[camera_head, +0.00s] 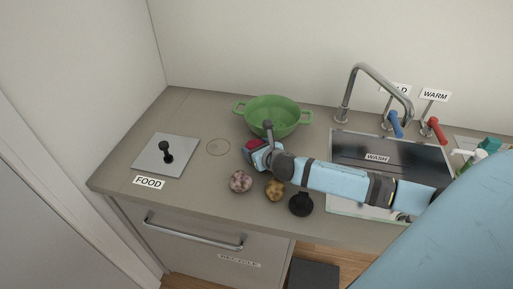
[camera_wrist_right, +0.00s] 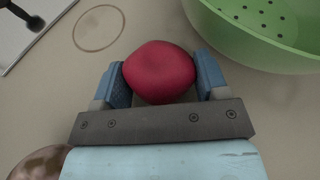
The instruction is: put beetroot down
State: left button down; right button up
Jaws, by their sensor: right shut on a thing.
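The beetroot (camera_wrist_right: 160,72) is a round dark red thing between the two blue fingers in the right wrist view. In the head view only a small red patch of the beetroot (camera_head: 253,144) shows at the gripper. My right gripper (camera_head: 255,150) is shut on it, over the counter (camera_head: 118,178) just in front of the green colander. The right gripper (camera_wrist_right: 163,80) fills the middle of the wrist view. Whether the beetroot touches the counter I cannot tell. My left gripper is not in view.
The green colander (camera_head: 273,112) stands behind the gripper. A faint circle (camera_head: 218,147) and a grey plate with a black knob (camera_head: 166,152), near the FOOD label (camera_head: 149,182), lie left. A pinkish vegetable (camera_head: 240,181) and a yellowish one (camera_head: 275,189) lie in front. The sink (camera_head: 420,160) is right.

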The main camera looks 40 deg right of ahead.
jog(key=shift+d, duration=0.1)
jog(key=shift+f, duration=0.1)
jog(key=o, duration=0.7)
